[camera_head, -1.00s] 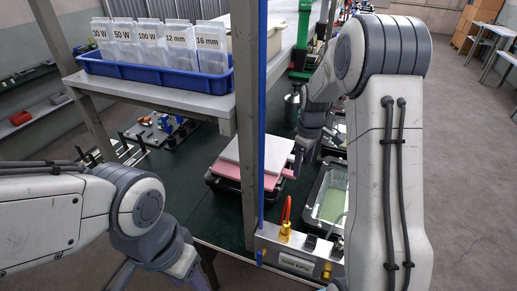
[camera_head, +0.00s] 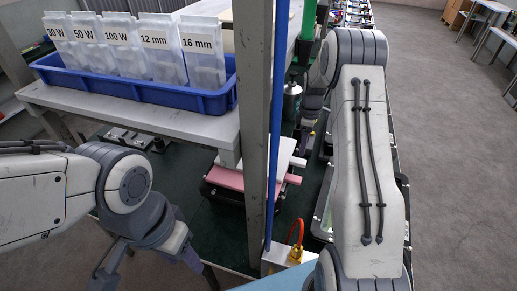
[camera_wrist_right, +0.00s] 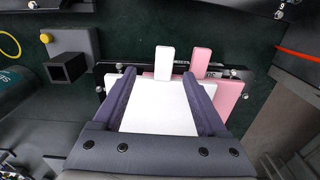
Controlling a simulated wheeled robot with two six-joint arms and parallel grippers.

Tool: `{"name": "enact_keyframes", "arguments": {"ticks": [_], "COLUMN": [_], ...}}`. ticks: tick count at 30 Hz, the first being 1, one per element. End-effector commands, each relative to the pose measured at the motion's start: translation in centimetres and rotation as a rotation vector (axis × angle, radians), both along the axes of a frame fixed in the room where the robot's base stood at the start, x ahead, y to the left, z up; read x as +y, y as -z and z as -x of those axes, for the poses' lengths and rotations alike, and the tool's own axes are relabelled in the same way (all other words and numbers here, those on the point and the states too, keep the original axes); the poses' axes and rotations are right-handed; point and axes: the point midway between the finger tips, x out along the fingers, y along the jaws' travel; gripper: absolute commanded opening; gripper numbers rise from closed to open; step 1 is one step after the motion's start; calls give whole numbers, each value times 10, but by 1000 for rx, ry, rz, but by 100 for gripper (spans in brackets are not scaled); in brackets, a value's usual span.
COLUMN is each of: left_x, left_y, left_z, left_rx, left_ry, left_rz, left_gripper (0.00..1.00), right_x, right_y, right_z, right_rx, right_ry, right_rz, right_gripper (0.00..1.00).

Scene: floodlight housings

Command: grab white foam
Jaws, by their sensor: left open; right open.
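The white foam (camera_wrist_right: 160,105) is a flat white sheet with a narrow tab (camera_wrist_right: 163,62), lying over pink foam (camera_wrist_right: 229,93). In the right wrist view, the open fingers of my right gripper (camera_wrist_right: 160,73) extend over the white sheet, one along each side; contact cannot be told. In the head view, the white foam (camera_head: 286,151) shows beside the grey post, on the pink foam (camera_head: 230,178). My right gripper is largely hidden by its arm there. My left gripper (camera_head: 148,262) is at lower left, open, away from the foam.
A shelf with a blue bin (camera_head: 130,92) of labelled bags stands at left. A grey post (camera_head: 255,130) and blue strip rise in front of the foam. A metal box with an orange-red loop (camera_head: 296,232) stands near the front. A black square tube (camera_wrist_right: 70,66) lies left of the foam.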

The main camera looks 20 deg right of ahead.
Motion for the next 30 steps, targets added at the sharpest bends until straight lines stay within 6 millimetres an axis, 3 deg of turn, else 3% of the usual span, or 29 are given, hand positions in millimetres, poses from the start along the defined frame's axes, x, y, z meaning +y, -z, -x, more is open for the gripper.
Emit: {"name": "enact_keyframes", "arguments": {"ticks": [8,13,17,26,30], "left_x": [0,0,0,0,0], "left_y": [-11,-28,-30,-30,-30], "left_z": [0,0,0,0,0], "left_rx": [0,0,0,0,0], "left_ry": [-1,-1,-2,-2,-2], "left_rz": [0,0,0,0,0], "left_gripper": [50,50,50,50,50], "right_x": [5,10,9,7,7], "right_y": [24,47,65,71,71], "right_z": [0,4,3,3,3], "right_rx": [3,4,2,-2,-1], "right_ry": [-4,-3,-1,0,0], "right_rz": [-1,-2,0,0,0], "right_gripper": [75,75,75,75,21]}}
